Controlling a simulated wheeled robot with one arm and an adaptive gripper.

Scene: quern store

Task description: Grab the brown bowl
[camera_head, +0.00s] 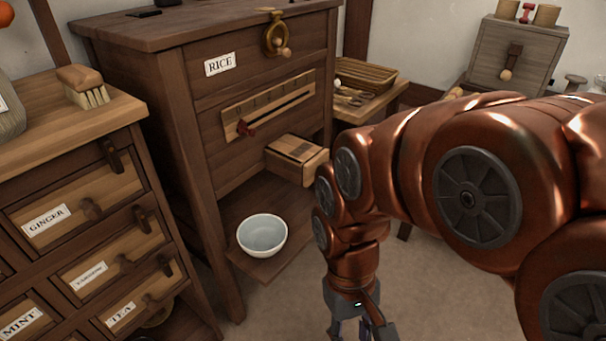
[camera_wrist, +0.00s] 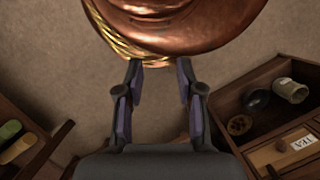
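No bowl that is plainly brown shows in the head view. A pale bluish-white bowl (camera_head: 262,235) stands on the low shelf of the rice cabinet there. In the wrist view a dark, round, bowl-like thing (camera_wrist: 257,101) lies in an open compartment at the right; its colour and kind are hard to tell.
The rice cabinet (camera_head: 165,100) stands left of my arm, with a wooden box (camera_head: 297,158) jutting out. A labelled drawer cabinet (camera_head: 70,190) is at the left. Beside the dark thing are a pale jar (camera_wrist: 290,90) and a brown round piece (camera_wrist: 239,124). Floor lies below my gripper.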

